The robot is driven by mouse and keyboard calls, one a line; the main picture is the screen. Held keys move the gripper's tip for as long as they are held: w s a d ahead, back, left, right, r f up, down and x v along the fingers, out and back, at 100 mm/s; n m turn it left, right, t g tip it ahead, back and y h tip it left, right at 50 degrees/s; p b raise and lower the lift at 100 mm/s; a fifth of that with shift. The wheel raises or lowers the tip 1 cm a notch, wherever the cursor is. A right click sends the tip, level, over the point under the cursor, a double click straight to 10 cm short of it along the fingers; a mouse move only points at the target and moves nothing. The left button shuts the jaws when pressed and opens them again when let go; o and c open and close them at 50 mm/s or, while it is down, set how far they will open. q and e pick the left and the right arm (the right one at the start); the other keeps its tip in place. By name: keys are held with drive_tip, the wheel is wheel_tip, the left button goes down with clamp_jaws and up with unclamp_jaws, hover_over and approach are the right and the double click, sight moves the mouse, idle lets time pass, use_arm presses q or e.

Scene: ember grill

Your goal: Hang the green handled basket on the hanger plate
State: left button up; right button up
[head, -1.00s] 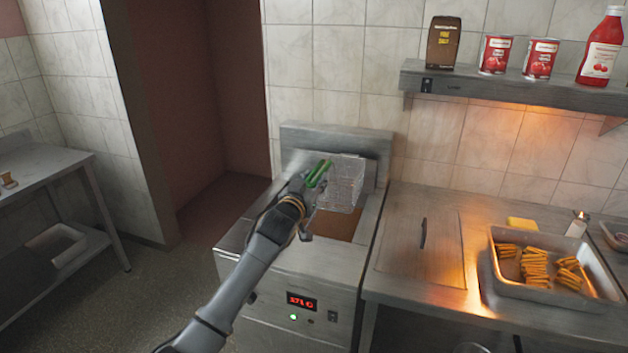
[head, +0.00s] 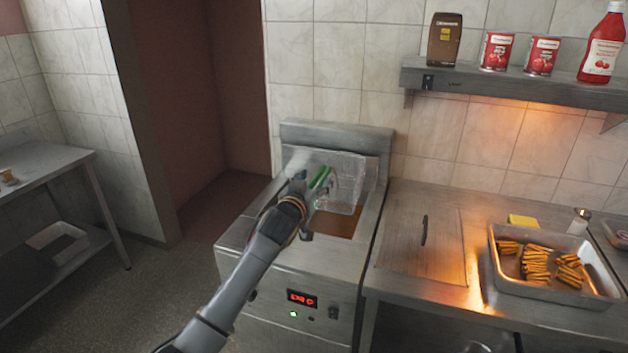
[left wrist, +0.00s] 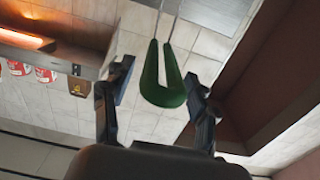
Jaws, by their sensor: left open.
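The wire basket (head: 346,185) is at the back of the fryer, above the brown oil, close against the upright steel back that appears to be the hanger plate (head: 335,136). Whether it is hooked on cannot be made out. Its green handle (head: 319,178) points toward me. My left gripper (head: 310,181) is at the handle. In the left wrist view, the green U-shaped handle (left wrist: 163,78) lies between the two spread fingers of my left gripper (left wrist: 158,85), with gaps on both sides. My right gripper is not in view.
The fryer (head: 290,270) has a lit red display. To its right is a steel counter (head: 390,270) with a tray of fries (head: 497,284). A shelf (head: 500,86) above holds cans and bottles. A side table (head: 50,165) stands at left.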

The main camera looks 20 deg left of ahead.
use_arm(q)
drive_tip(key=s, duration=1.2)
wheel_tip(320, 180, down, 25)
drive_tip(key=s+a+g, duration=0.2)
drive_tip(key=s+g, duration=0.1)
drive_tip(key=g, duration=0.2)
drive_tip(key=s+f+g, duration=0.2)
drive_tip(key=s+f, duration=0.5)
drive_tip(key=f, duration=0.3)
drive_tip(key=s+f+m+g+y, duration=0.1)
drive_tip(key=s+f+g, duration=0.1)
drive_tip(key=s+f, duration=0.75)
drive_tip(key=s+f+g, duration=0.2)
drive_tip(key=s+f, duration=0.4)
drive_tip(key=f, duration=0.6)
drive_tip(key=s+f+g, duration=0.3)
drive_tip(key=s+f, duration=0.3)
drive_tip(key=s, duration=1)
drive_tip(key=s+d+f+m+g+b, duration=0.1)
drive_tip(key=s+f, duration=0.5)
drive_tip(key=s, duration=1.1)
drive_tip(key=shift+f+g, duration=0.4)
drive_tip(key=shift+g, duration=0.5)
drive_tip(key=shift+d, duration=0.1)
